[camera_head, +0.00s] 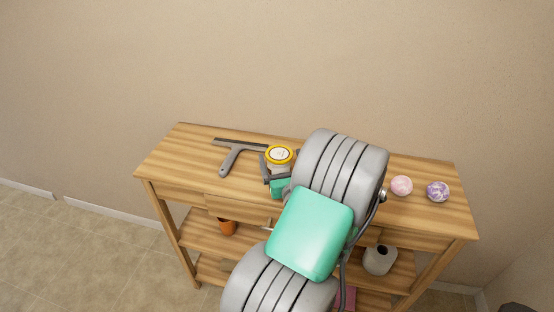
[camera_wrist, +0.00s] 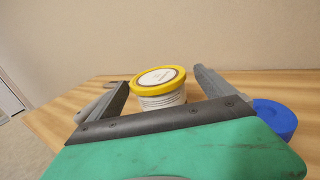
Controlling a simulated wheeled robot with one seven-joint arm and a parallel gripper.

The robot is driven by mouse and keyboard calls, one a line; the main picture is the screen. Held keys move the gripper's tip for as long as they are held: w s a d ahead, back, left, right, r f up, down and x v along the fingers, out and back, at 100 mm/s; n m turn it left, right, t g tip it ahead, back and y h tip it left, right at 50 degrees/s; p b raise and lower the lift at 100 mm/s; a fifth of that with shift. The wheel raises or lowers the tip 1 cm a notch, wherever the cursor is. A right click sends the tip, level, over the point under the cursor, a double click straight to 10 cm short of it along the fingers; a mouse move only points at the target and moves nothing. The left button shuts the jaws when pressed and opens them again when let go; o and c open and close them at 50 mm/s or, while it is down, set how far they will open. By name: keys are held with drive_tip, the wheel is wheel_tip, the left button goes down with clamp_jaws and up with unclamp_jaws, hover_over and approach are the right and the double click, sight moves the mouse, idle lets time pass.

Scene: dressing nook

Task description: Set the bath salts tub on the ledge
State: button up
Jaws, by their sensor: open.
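The bath salts tub (camera_head: 279,155), a pale tub with a yellow-rimmed lid and printed label, stands upright on the wooden table top (camera_head: 190,150), left of my arm. It also shows in the wrist view, its tub body (camera_wrist: 163,100) between my fingers. My gripper (camera_head: 281,166) is open, with one finger on each side of the tub. In the wrist view the gripper (camera_wrist: 165,86) shows gaps between both fingers and the tub. The tub's lower part is hidden by my gripper. No separate ledge can be told apart from the table top and its shelves.
A squeegee (camera_head: 233,154) lies left of the tub. A pink ball (camera_head: 401,185) and a purple ball (camera_head: 437,191) sit at the right end. A blue round thing (camera_wrist: 277,118) is right of my gripper.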

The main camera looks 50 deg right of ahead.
sight(276, 146)
drive_tip(key=p+x, duration=0.1)
drive_tip(key=x, duration=0.4)
drive_tip(key=shift+w+a+r, duration=0.1)
drive_tip(key=shift+a, duration=0.05)
drive_tip(key=c, duration=1.6)
drive_tip(key=shift+r, duration=0.15)
drive_tip(key=shift+c, duration=1)
